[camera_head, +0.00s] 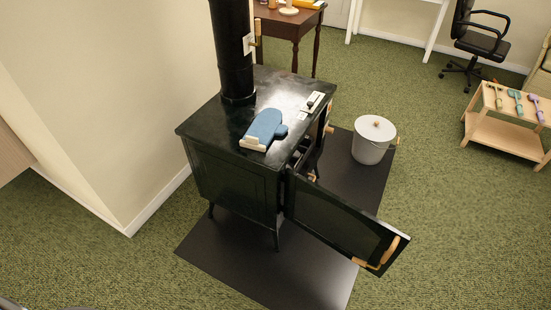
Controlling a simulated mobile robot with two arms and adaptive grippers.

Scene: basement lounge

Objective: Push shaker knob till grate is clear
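A black stove (232,180) stands on short legs, with its door (340,222) swung open toward the lower right. Small wooden knobs show on its front side: one near the top edge (329,129) and one lower, beside the open doorway (312,177). I cannot tell which is the shaker knob. The grate is not visible; the stove's inside is mostly hidden by the door and the steep angle. Neither of my grippers is in view.
A blue mitt (264,127) lies on the stove top, beside the stovepipe (232,50). A lidded white bucket (372,149) stands on the dark floor mat (290,272). The open door juts across the mat. A low wooden rack (505,139) holds tools at right. Green carpet around is clear.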

